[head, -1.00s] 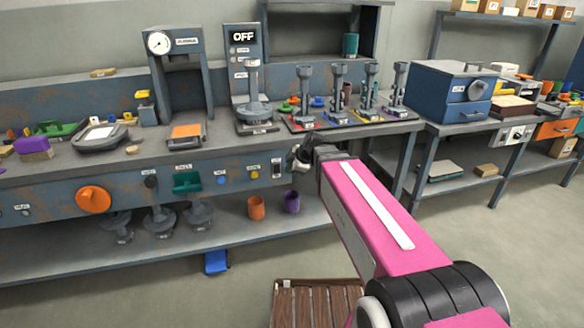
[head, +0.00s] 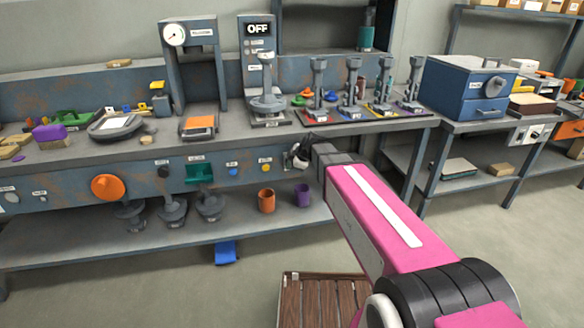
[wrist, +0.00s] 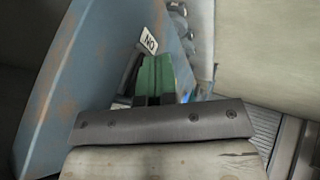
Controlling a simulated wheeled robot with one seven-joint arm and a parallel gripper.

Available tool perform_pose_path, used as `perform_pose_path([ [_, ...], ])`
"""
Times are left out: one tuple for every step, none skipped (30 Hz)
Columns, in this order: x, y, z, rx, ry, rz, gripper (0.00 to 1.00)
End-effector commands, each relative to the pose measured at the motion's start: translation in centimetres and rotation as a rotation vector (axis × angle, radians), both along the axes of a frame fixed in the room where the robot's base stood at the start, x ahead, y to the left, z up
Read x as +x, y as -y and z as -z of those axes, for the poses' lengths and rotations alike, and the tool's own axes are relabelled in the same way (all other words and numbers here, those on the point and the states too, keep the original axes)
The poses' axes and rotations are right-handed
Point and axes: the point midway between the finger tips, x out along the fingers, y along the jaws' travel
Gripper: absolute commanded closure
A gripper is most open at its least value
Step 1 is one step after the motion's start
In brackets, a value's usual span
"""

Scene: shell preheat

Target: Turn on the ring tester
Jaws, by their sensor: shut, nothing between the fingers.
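The ring tester (head: 266,100) stands upright on the workbench, a grey stand with a ring-shaped base. Its dark display (head: 257,29) reads OFF. My gripper (head: 298,160) is shut and empty at the bench's front panel, below and right of the tester. It overlaps the spot right of the yellow button, where a small pale panel part shows, so contact is unclear. In the wrist view, a white label (wrist: 149,40) with upside-down lettering, apparently ON, lies just beyond a green two-part piece (wrist: 156,76). I cannot tell whether that piece is my fingertips or a control.
The front panel also carries a large orange knob (head: 108,188), a green part (head: 199,173), a blue button (head: 233,171) and a yellow button (head: 265,168). Cups (head: 267,201) stand on the lower shelf. A wooden slatted crate (head: 318,300) is on the floor.

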Motion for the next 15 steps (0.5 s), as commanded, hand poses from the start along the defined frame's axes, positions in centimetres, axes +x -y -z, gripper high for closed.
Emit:
perform_pose_path([
  [0.0,0.0,0.0,0.000,0.000,0.000,1.00],
  [0.0,0.0,0.0,0.000,0.000,0.000,1.00],
  [0.0,0.0,0.0,0.000,0.000,0.000,1.00],
  [0.1,0.0,0.0,0.000,0.000,0.000,1.00],
  [0.3,-0.1,0.1,0.000,0.000,0.000,1.00],
  [0.7,-0.2,0.2,0.000,0.000,0.000,1.00],
  [1.0,-0.3,0.2,0.000,0.000,0.000,1.00],
  [1.0,-0.3,0.4,0.000,-0.001,0.000,1.00],
  [0.9,-0.3,0.4,0.000,0.000,0.001,1.00],
  [0.9,-0.2,0.4,0.000,0.001,0.000,1.00],
  [0.9,-0.2,0.4,0.000,0.001,0.000,1.00],
  [0.9,-0.3,0.4,0.000,0.001,0.000,1.00],
  [0.9,-0.2,0.4,0.000,0.002,0.001,1.00],
  [1.0,-0.3,0.4,0.000,0.002,0.001,1.00],
  [1.0,-0.3,0.4,0.000,0.002,0.001,1.00],
])
